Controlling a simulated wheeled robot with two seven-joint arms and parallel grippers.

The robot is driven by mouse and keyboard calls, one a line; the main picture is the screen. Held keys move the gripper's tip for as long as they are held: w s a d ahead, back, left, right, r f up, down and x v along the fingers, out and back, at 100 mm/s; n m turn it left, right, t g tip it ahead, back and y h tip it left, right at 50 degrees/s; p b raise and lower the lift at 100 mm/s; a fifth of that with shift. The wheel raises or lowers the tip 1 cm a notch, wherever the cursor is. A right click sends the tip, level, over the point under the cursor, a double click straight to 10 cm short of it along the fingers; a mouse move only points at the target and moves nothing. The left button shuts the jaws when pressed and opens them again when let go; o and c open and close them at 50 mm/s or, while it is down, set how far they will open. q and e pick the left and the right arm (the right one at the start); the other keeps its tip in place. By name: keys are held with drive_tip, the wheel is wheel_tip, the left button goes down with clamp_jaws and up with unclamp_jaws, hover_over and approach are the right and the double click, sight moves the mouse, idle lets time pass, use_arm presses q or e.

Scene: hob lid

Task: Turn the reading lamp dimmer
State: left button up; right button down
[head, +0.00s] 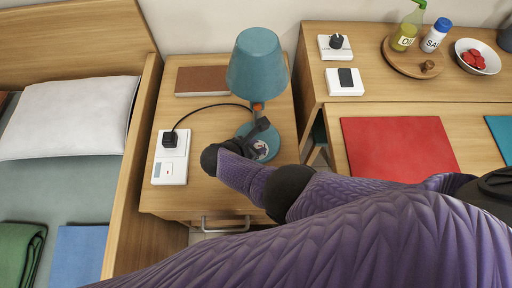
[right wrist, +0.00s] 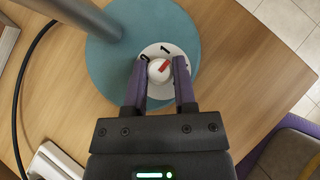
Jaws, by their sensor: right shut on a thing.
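The teal reading lamp (head: 257,62) stands on the wooden nightstand. Its round teal base (right wrist: 112,62) carries a white dial plate (right wrist: 153,50) with a 0 at the left and a 1 at the top. The white dimmer knob (right wrist: 157,75) has a red pointer aimed up and right, a little past the 1. My right gripper (right wrist: 162,73) is shut on the knob, one finger on each side. Part of the dial's right side is hidden by a finger. In the head view my right gripper (head: 259,138) reaches over the lamp base. My left gripper is not in view.
A white socket strip (head: 171,167) with a black plug lies left of the lamp, its cable running to the lamp. A brown book (head: 201,80) lies behind. The bed (head: 70,117) is at left; a desk with a red mat (head: 396,149) is at right.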

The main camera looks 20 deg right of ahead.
drive_tip(key=shift+f+m+g+h+b, duration=0.3)
drive_tip(key=shift+m+g+b, duration=0.3)
drive_tip(key=shift+m+b, duration=0.25)
drive_tip(key=m+g+b, duration=0.4)
drive_tip(key=m, duration=0.1)
drive_tip(key=m+g+b, duration=0.1)
drive_tip(key=m+b, duration=0.1)
drive_tip(key=shift+w+m+g+b, duration=0.25)
drive_tip(key=shift+w+g+b, duration=0.05)
drive_tip(key=shift+g, duration=0.1)
drive_tip(key=shift+r+m+g+y+b, duration=0.1)
drive_tip(key=shift+m+g+y+b, duration=0.3)
drive_tip(key=shift+m+g+b, duration=0.55)
drive_tip(key=shift+w+r+m+g+y+b, duration=0.1)
drive_tip(key=shift+m+g+y+b, duration=0.35)
drive_tip(key=shift+m, duration=0.4)
drive_tip(key=shift+r+m+g+y+b, duration=0.1)
drive_tip(key=shift+m+g+y+b, duration=0.2)
drive_tip(key=shift+m+b, duration=0.4)
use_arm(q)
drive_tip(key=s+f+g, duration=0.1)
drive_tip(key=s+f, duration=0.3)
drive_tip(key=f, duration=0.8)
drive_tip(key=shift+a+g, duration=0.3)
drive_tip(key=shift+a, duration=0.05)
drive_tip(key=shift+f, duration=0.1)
use_arm(e)
drive_tip(key=shift+d, duration=0.1)
